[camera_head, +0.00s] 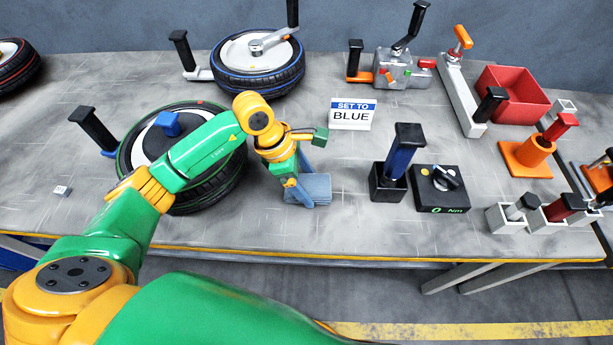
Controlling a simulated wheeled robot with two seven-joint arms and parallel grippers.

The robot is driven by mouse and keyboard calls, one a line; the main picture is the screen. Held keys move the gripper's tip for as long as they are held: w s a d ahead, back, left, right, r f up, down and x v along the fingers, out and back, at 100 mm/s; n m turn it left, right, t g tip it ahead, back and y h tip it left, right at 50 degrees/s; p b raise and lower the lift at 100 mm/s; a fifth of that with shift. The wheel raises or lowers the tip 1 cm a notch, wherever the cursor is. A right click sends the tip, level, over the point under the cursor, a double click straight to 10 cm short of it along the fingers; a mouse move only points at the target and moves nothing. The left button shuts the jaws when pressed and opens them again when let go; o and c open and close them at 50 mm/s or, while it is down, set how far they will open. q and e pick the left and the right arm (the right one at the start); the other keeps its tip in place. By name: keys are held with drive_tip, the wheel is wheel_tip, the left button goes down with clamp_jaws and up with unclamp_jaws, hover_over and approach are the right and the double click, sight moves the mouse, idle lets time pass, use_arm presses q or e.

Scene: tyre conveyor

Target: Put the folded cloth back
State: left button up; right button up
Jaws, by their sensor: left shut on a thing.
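The folded cloth (316,188) is a blue-grey flat stack at the middle of the table, near its front edge. My left gripper (299,193) points down at the cloth's left side and is shut on it. The gripper and wrist hide the cloth's left part. I cannot tell whether the cloth rests on the table or is just above it. My right gripper is not in view.
A tyre (200,190) lies left under my left arm. A sign reading "SET TO BLUE" (352,115) stands behind the cloth. A black holder (388,185) with a blue tool and a dial box (441,190) stand to the right. Bare table lies between cloth and holder.

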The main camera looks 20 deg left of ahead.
use_arm(q)
drive_tip(key=shift+f, duration=0.25)
drive_tip(key=shift+f+b, duration=0.15)
drive_tip(key=shift+b, duration=0.15)
drive_tip(key=o, duration=1.4)
drive_tip(key=shift+c, duration=0.2)
drive_tip(key=shift+r, duration=0.3)
drive_tip(key=b+v, duration=0.2)
drive_tip(key=v, duration=0.8)
drive_tip(key=shift+a+r, duration=0.25)
drive_tip(key=shift+a, duration=0.05)
drive_tip(key=shift+s+a+r, duration=0.15)
drive_tip(key=shift+r, duration=0.4)
